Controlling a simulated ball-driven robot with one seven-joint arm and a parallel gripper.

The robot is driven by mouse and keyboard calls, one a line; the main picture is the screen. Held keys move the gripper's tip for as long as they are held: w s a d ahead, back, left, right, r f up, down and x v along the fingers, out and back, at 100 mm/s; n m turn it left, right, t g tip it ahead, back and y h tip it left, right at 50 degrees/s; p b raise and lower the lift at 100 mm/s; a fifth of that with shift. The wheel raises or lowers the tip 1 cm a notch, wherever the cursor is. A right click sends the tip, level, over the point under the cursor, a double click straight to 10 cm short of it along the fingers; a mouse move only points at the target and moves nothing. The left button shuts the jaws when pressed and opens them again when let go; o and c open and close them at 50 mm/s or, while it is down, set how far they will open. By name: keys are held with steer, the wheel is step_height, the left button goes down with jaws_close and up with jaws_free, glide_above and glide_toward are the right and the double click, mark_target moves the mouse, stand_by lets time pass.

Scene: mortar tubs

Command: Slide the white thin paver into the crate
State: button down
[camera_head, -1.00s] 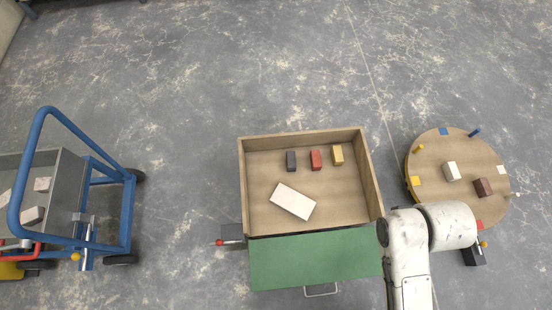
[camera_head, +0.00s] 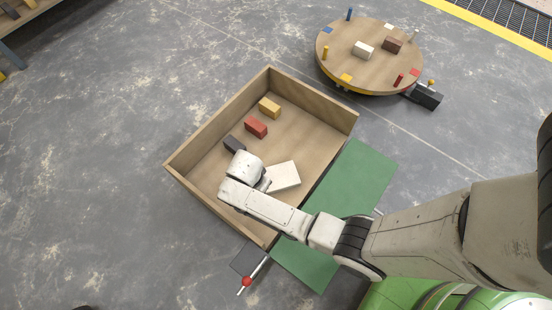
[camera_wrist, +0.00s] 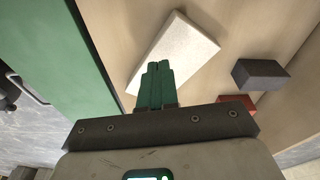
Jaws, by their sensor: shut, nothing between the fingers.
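The white thin paver (camera_head: 285,178) lies flat on the floor of the wooden crate (camera_head: 317,99), near the side with the green panel. It also shows in the wrist view (camera_wrist: 184,42). My gripper (camera_wrist: 158,66) is shut and empty, its green fingers together over the paver's near edge in the wrist view. I cannot tell whether the fingertips touch the paver. In the head view my wrist hides the fingers and part of the paver's left end.
Dark (camera_head: 234,145), red (camera_head: 256,127) and yellow (camera_head: 270,107) blocks stand in a row along the crate's far side. The green panel (camera_head: 350,185) adjoins its open side. A round table (camera_head: 345,60) with two blocks and several pegs stands behind, at the right.

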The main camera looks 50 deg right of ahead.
mark_target(277, 173)
steer(key=f+b, duration=0.1)
steer(key=f, duration=0.1)
steer(key=w+f+m+b, duration=0.1)
steer(key=f, duration=0.1)
steer(key=a+f+m+b, duration=0.1)
steer(key=f, duration=0.1)
steer(key=shift+w+f, duration=0.3)
steer(key=shift+w, duration=0.05)
steer(key=shift+m, duration=0.3)
steer(key=d+b, duration=0.1)
steer(key=d, duration=0.3)
steer(key=d+b, duration=0.1)
steer(key=d, duration=0.3)
steer(key=s+d+b, duration=0.1)
steer(key=d, duration=0.3)
steer(key=shift+s+f+b, duration=0.1)
steer(key=shift+b, duration=0.25)
steer(key=shift+a+f+b, duration=0.2)
steer(key=shift+f+b, duration=0.35)
steer(key=shift+f, duration=0.15)
